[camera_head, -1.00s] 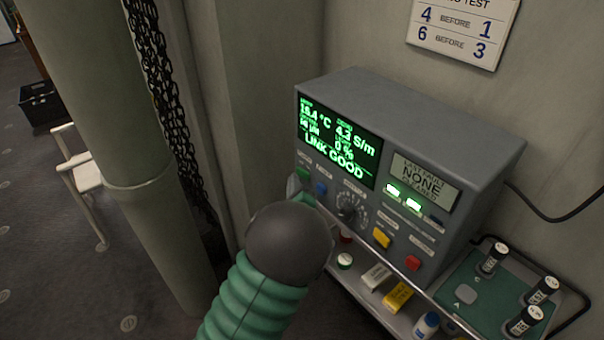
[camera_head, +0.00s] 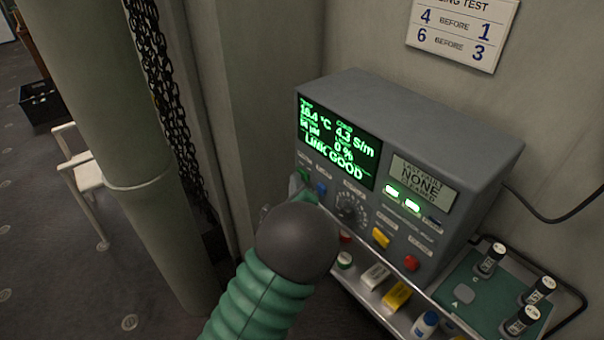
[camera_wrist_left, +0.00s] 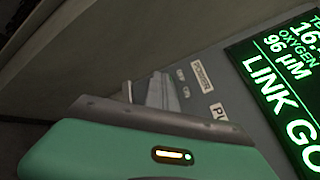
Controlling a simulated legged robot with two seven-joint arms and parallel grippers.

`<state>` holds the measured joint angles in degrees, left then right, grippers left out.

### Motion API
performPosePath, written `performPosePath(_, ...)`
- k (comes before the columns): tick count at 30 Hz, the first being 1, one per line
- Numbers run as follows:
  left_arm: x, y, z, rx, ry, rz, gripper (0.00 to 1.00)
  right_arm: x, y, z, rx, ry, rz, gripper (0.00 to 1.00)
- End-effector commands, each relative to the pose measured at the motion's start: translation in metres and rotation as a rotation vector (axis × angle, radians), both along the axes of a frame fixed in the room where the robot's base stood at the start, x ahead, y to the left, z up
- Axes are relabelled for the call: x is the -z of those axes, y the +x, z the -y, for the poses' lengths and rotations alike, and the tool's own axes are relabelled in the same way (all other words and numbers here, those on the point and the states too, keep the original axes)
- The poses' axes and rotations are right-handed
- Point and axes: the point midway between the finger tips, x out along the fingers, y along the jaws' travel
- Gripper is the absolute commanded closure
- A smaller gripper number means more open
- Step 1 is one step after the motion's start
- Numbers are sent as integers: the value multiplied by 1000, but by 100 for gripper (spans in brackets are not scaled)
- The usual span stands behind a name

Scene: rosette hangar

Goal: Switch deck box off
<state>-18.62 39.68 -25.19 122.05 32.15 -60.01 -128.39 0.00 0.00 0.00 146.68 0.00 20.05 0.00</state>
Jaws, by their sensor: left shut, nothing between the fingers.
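The deck box (camera_head: 430,130) is a grey console on a shelf against the wall. Its screen (camera_head: 340,140) is lit green and reads LINK GOOD; it also shows in the left wrist view (camera_wrist_left: 280,80). My left gripper (camera_head: 296,186) is at the panel's left end, beside a green control (camera_head: 304,174) and a blue button (camera_head: 321,188). In the left wrist view its shut fingers (camera_wrist_left: 158,92) are close to the panel beside a small label (camera_wrist_left: 202,76) that seems to read POWER. The switch there is mostly hidden; contact cannot be told. My right gripper is out of view.
A knob (camera_head: 347,213), a yellow button (camera_head: 381,238) and a red button (camera_head: 411,263) are on the panel. A green tray (camera_head: 465,295) with black-capped vials stands at the right. A thick pillar (camera_head: 130,150) and chain (camera_head: 165,100) stand at the left.

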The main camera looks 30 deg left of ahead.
Motion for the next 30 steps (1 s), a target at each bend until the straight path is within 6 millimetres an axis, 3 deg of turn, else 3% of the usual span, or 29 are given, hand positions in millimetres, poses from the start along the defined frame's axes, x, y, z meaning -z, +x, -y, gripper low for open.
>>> performPosePath(11,0,2,2,4,-1,-1,100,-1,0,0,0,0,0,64)
performPosePath(30,0,-16,-3,2,0,-2,100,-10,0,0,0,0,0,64)
